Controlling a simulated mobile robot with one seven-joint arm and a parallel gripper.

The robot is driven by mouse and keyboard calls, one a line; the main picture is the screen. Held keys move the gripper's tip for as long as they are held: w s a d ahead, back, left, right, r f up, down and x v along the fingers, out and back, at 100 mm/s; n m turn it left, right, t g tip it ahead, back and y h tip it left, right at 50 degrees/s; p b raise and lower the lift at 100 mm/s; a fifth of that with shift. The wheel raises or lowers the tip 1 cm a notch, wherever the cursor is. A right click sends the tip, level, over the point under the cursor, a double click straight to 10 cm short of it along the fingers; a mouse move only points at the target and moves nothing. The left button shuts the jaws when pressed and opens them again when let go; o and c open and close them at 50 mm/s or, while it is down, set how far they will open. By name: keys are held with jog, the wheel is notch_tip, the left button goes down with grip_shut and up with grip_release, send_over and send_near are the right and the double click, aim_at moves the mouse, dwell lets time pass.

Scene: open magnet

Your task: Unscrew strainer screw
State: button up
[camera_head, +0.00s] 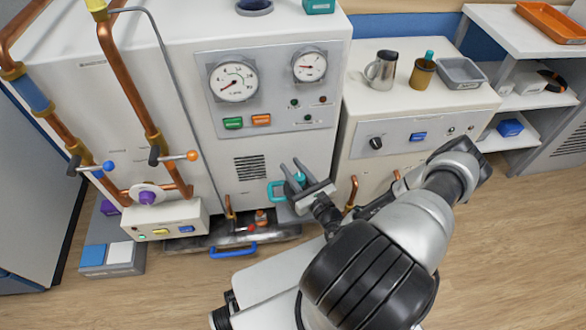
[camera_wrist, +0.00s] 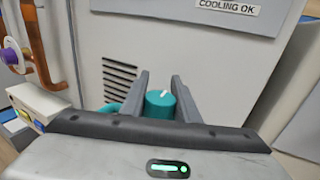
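A teal cap-like knob (camera_head: 299,178), which looks like the strainer screw, is low on the front of the white machine. In the wrist view this round knob (camera_wrist: 160,103) has a white mark on its top. My gripper (camera_head: 291,166) has its two dark fingers apart, one on each side of the knob. In the wrist view my gripper (camera_wrist: 160,76) shows a thin gap beside the knob on the left; contact on the right cannot be told. A teal handle (camera_head: 275,191) is just left of the knob. The knob's lower part is hidden.
A dark tray (camera_head: 213,243) with a blue handle lies below the machine front. A small control box (camera_head: 166,220) and copper pipes are left. A second white cabinet (camera_head: 405,125), with a metal jug (camera_head: 381,72) on top, stands right. Open floor lies at the lower right.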

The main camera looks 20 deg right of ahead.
jog(key=shift+n+y, duration=0.3)
jog(key=shift+y, duration=0.2)
jog(key=shift+c, duration=0.4)
